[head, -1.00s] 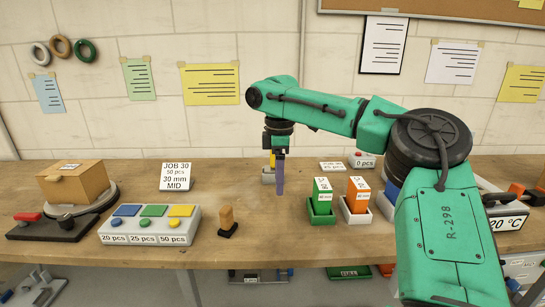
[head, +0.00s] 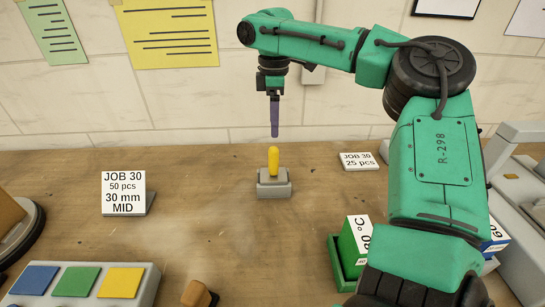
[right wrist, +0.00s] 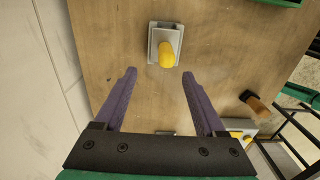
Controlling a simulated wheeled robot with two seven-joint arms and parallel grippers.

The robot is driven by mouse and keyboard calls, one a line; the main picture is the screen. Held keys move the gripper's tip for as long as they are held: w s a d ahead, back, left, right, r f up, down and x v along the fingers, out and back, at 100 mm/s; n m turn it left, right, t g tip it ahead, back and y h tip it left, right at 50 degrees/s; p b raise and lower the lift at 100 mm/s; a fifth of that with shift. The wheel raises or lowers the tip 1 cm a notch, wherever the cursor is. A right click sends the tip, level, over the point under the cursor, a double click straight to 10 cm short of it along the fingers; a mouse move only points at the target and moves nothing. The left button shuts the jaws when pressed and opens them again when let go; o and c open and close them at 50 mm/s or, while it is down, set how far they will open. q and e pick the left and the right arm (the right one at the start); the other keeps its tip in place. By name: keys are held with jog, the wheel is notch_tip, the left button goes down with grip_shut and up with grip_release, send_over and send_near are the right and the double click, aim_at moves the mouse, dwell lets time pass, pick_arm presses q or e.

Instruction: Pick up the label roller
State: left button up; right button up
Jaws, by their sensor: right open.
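A yellow handle (head: 273,160) stands upright on a small grey block (head: 274,188) on the bench; it appears to be the label roller, though its roller part is not visible. It also shows in the right wrist view, as a yellow handle (right wrist: 167,54) on its grey base (right wrist: 153,45), just beyond the fingertips. My right gripper (head: 274,134), with purple fingers, points down and appears above the handle in the head view. In the right wrist view its fingers (right wrist: 159,74) are apart with nothing between them. My left gripper is not in view.
A JOB 30 sign (head: 124,193) stands to the left, and a smaller card (head: 358,161) to the right. A button box (head: 80,285) and a wooden-handled piece (head: 198,295) are in front. A green box (head: 351,245) is partly behind my arm. The bench around the grey block is clear.

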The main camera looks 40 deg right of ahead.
send_over(274, 161)
jog(key=f, duration=0.5)
jog(key=shift+w+d+f, duration=0.3)
jog(key=shift+d+f, duration=0.05)
jog(key=shift+d, duration=0.05)
jog(key=f, duration=0.3)
jog(key=f+p, duration=0.1)
jog(key=f, duration=0.2)
jog(key=shift+w+f, duration=0.2)
jog(key=shift+f, duration=0.1)
jog(key=shift+d+f, duration=0.1)
jog(key=shift+f, duration=0.1)
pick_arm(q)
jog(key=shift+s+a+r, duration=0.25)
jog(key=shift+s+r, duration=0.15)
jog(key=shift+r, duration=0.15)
pick_arm(e)
jog(key=shift+w, duration=0.1)
grip_shut()
